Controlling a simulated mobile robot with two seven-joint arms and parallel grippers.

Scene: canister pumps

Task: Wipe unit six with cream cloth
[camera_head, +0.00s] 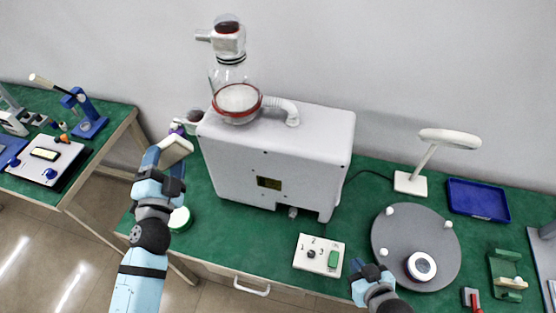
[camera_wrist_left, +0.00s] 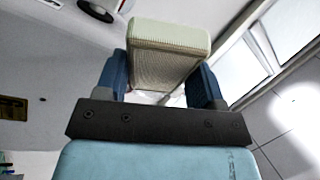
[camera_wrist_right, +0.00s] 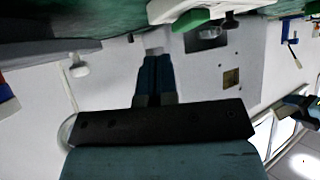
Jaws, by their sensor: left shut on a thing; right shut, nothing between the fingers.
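A large white pump unit (camera_head: 275,155) stands on the green bench, with a clear canister (camera_head: 236,97) with a red ring on top. No number is readable on it. My left gripper (camera_head: 171,162) is shut on the cream cloth (camera_head: 178,150), a thick folded pad, at the unit's left side. In the left wrist view the cloth (camera_wrist_left: 168,40) sits between the blue fingers; I cannot tell whether it touches the unit. My right gripper (camera_head: 369,272) is shut and empty, low over the bench front, between the switch box and the grey turntable. Its closed fingers show in the right wrist view (camera_wrist_right: 154,75).
A white switch box (camera_head: 309,262) with a green rocker lies in front of the unit. The grey turntable (camera_head: 400,262), a white lamp (camera_head: 411,182) and a blue tray (camera_head: 478,198) are to the right. A round green-and-white item (camera_head: 179,219) lies near my left arm. Another bench (camera_head: 100,145) stands left.

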